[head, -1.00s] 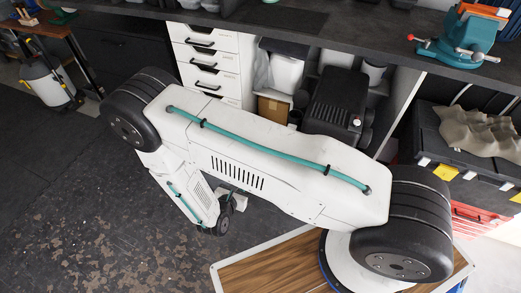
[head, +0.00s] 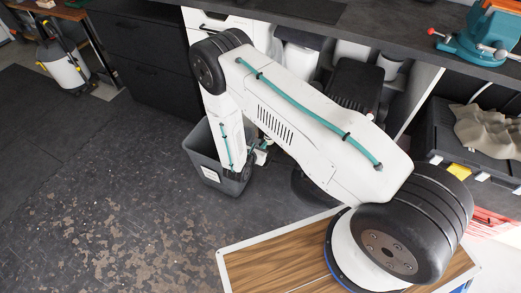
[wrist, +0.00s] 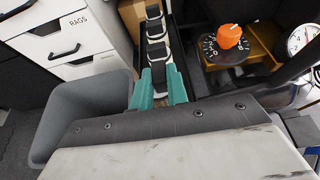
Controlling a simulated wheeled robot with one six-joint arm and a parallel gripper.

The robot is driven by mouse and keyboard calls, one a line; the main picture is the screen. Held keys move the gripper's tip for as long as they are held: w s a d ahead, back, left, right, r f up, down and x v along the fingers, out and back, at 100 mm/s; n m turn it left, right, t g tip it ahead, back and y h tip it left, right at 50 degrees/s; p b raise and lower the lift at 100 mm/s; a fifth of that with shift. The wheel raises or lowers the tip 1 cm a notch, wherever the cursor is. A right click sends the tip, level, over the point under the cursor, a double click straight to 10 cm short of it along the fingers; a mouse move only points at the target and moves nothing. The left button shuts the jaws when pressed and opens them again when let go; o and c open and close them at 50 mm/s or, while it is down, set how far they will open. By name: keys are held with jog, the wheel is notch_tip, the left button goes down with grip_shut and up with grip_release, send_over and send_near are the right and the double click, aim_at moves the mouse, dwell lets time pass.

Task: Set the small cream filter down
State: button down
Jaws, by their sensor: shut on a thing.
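My gripper (wrist: 158,92), with teal fingers, points away from the camera in the middle of the wrist view. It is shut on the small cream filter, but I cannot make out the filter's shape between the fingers. In the head view my forearm hangs down and mostly hides the gripper. A small pale patch shows beside it there, and I cannot tell whether that is the filter. The gripper is just right of a grey bin.
The grey open bin (head: 205,172) stands on the floor, also in the wrist view (wrist: 62,112). White drawers (wrist: 72,42), one marked RAGS, are behind it. An orange knob (wrist: 229,36) and a gauge (wrist: 302,39) are at right. A teal vise (head: 487,35) is on the bench.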

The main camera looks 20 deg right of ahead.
notch_tip(320, 180, down, 3)
jog(key=shift+s+f, duration=0.1)
jog(key=c, duration=1.4)
grip_release()
